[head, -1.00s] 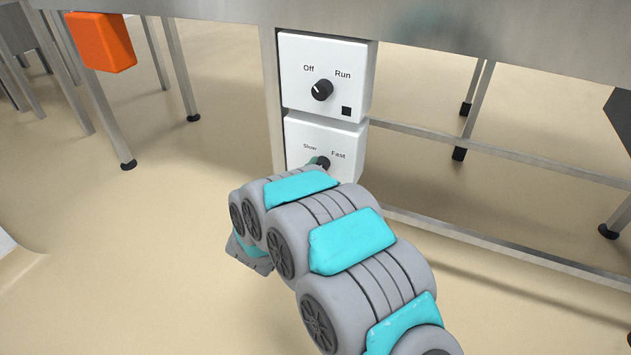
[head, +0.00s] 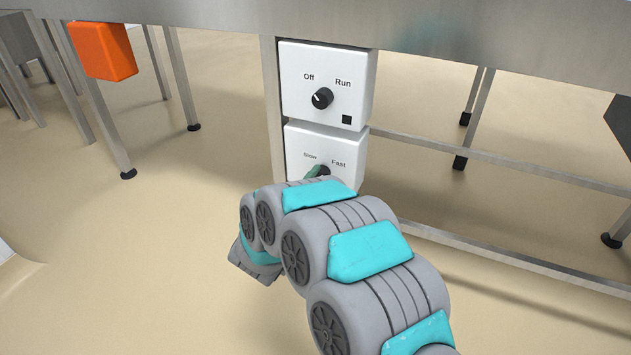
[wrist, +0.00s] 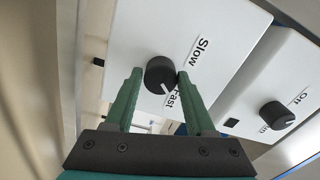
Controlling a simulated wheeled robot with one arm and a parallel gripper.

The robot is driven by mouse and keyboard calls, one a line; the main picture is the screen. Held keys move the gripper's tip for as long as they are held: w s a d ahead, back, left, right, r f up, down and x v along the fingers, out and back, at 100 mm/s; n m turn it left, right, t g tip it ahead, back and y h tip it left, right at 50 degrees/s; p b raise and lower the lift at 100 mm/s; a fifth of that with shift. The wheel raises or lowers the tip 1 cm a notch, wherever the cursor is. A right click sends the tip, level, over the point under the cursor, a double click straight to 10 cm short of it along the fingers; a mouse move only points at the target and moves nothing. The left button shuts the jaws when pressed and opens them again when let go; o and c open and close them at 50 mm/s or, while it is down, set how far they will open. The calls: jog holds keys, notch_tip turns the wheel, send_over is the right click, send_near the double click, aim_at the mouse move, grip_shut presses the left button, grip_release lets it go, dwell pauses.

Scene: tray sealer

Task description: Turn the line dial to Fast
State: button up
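The line dial (head: 324,171) is a black knob on the lower white box (head: 352,160), with Slow printed at its upper left and Fast at its upper right. In the wrist view the dial (wrist: 160,74) shows whole, and its white mark points toward the Fast label. My gripper (wrist: 159,75) has its two green fingers apart, one on each side of the dial. The right finger is very close to the knob; I cannot tell if it touches. A small gap shows at the left finger. In the head view my arm hides most of the gripper.
The upper white box (head: 362,88) carries an Off/Run dial (head: 322,98) and a black square. A steel leg (head: 273,110) stands at the boxes' left edge. An orange box (head: 106,50) hangs at the left. Steel rails run low at the right.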

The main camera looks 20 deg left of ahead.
jog(key=o, duration=0.4)
jog(key=s, duration=0.7)
jog(key=shift+s+a+p, duration=0.35)
jog(key=shift+s+p, duration=0.05)
jog(key=shift+w, duration=0.1)
